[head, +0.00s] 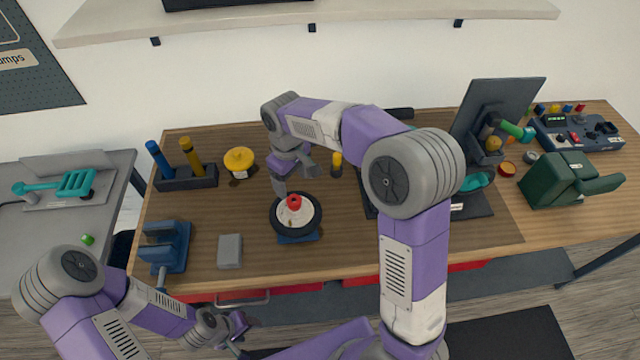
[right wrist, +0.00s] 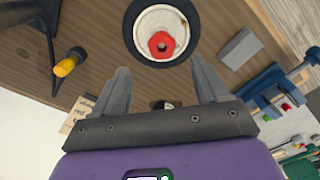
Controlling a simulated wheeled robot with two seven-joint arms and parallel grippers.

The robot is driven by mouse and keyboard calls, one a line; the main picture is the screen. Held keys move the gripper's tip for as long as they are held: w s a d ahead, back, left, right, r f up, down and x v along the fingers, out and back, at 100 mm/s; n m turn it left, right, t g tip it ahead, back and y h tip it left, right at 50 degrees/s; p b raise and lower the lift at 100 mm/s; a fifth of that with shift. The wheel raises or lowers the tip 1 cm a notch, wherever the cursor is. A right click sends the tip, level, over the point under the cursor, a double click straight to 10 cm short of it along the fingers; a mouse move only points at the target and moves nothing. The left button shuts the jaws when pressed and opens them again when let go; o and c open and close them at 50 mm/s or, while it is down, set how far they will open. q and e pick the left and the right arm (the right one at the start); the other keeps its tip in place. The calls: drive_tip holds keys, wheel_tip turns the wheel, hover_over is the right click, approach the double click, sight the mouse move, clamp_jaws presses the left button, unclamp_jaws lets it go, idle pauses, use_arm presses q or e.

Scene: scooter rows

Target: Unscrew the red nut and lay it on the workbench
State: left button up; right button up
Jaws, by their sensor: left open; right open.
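The red nut (head: 294,202) sits at the centre of a small black-tyred wheel (head: 314,222) with a pale hub, which lies on a blue base on the workbench (head: 340,257). In the right wrist view the red nut (right wrist: 162,45) shows as a hexagon with a hole in its middle. My right gripper (head: 295,183) is open, just behind and above the wheel; in the right wrist view its fingers (right wrist: 162,82) are apart and empty, with the nut beyond their tips. My left gripper (head: 240,330) is open and empty, low in front of the workbench's front edge.
A grey block (head: 230,251) and a blue vise (head: 165,247) stand left of the wheel. A yellow item (head: 239,160) and a screwdriver holder (head: 186,178) are behind. Bare wood lies right of the grey block.

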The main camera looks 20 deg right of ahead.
sight(294, 201)
drive_tip(key=shift+a+f, duration=0.2)
drive_tip(key=shift+f+b, duration=0.4)
drive_tip(key=shift+f, duration=3.1)
drive_tip(key=c, duration=1.1)
drive_tip(key=n+p, duration=0.1)
drive_tip(key=n, duration=0.4)
drive_tip(key=shift+r+p, duration=0.15)
drive_tip(key=shift+p, duration=0.2)
drive_tip(key=shift+c, duration=0.2)
drive_tip(key=n+p, duration=0.2)
drive_tip(key=n, duration=0.4)
drive_tip(key=n+p, duration=0.2)
drive_tip(key=n, duration=0.3)
drive_tip(key=shift+d, duration=0.1)
drive_tip(key=n+p, duration=0.3)
drive_tip(key=n, duration=0.3)
